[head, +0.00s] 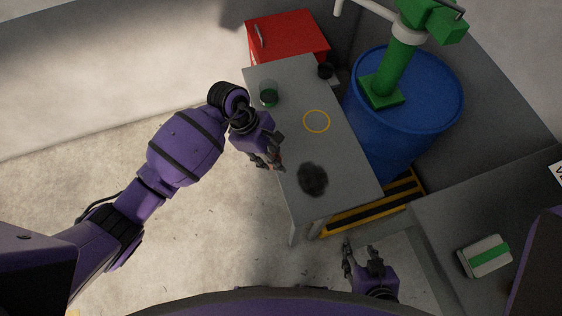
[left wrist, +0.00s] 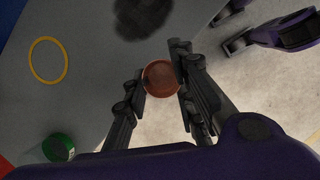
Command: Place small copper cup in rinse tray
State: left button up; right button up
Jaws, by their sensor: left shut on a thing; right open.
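The small copper cup (left wrist: 161,78) sits between the fingers of my left gripper in the left wrist view, its round reddish-brown face toward the camera. My left gripper (left wrist: 160,82) is shut on it. In the head view my left gripper (head: 274,162) is at the left long edge of the grey table, and the cup is mostly hidden by the fingers. My right gripper (head: 362,254) is open and empty, beyond the table's near end; part of it shows in the left wrist view (left wrist: 236,42). I cannot make out a rinse tray in either view.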

pick_arm(q)
jog(key=shift+w+d+f, duration=0.2)
jog(key=shift+d+f, duration=0.35)
jog(key=shift+f, duration=0.2)
jog(key=x, duration=0.3)
jog(key=shift+w, duration=0.35)
jog(key=shift+f, duration=0.55)
jog(key=shift+f, duration=0.1)
jog(key=shift+f, duration=0.15)
jog(key=o, duration=1.1)
